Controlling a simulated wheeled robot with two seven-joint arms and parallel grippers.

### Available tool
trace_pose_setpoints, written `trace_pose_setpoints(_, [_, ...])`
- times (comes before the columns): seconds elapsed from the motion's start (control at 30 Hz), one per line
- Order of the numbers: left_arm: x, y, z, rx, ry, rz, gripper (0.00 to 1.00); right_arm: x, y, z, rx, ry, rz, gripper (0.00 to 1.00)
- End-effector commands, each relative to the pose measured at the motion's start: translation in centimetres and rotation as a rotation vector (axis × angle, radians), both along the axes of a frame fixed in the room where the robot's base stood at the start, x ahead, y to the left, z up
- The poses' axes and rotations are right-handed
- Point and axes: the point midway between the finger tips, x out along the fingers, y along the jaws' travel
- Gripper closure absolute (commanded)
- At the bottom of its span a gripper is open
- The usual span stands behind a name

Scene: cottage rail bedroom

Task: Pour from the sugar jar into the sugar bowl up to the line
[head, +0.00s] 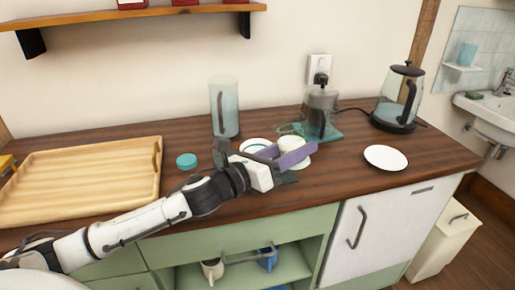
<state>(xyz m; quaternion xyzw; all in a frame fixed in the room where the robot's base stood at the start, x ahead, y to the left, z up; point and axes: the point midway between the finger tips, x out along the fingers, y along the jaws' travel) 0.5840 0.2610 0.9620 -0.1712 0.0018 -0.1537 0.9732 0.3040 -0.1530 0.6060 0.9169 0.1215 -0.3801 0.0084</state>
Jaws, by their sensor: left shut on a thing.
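My left gripper (290,157), with purple fingers, reaches over the counter from the left. It is shut on a white round vessel (299,164), mostly hidden behind the fingers. I cannot tell for sure whether this is the sugar bowl, and no line shows on it. A tall, pale, see-through jar (224,108) stands upright behind the gripper, apart from it. It may be the sugar jar, but its contents are not clear. A round teal lid (187,161) lies on the counter left of the gripper. My right gripper is out of view.
A wooden tray (85,182) fills the counter's left end. A white saucer (255,146) lies just behind the gripper.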

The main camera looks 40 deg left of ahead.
Motion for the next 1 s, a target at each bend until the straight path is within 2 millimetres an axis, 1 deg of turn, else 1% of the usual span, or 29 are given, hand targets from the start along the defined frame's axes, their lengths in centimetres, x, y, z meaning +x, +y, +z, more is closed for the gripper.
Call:
trace_pose_setpoints(0.1, [0.0,0.3,0.7,-0.079,-0.002,-0.001,0.84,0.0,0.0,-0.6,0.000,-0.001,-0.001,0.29])
trace_pose_setpoints(0.23, [0.0,0.7,1.6,-0.164,0.001,-0.001,0.84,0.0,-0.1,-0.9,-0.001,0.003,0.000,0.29])
trace_pose_setpoints(0.33, [0.0,1.1,1.1,-0.228,0.003,0.000,0.84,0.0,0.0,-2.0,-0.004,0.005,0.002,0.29])
trace_pose_setpoints(0.47, [0.0,1.6,1.3,-0.313,0.004,-0.001,0.84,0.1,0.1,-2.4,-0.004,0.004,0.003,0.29])
trace_pose_setpoints(0.57, [0.0,1.5,1.4,-0.375,0.005,-0.002,0.84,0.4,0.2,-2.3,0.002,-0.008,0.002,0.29])
trace_pose_setpoints(0.8, [0.0,1.3,1.4,-0.523,0.008,-0.001,0.84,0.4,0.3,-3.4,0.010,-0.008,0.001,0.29])
trace_pose_setpoints(1.0, [0.0,1.1,1.4,-0.648,0.010,-0.002,0.84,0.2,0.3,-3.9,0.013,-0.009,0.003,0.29])
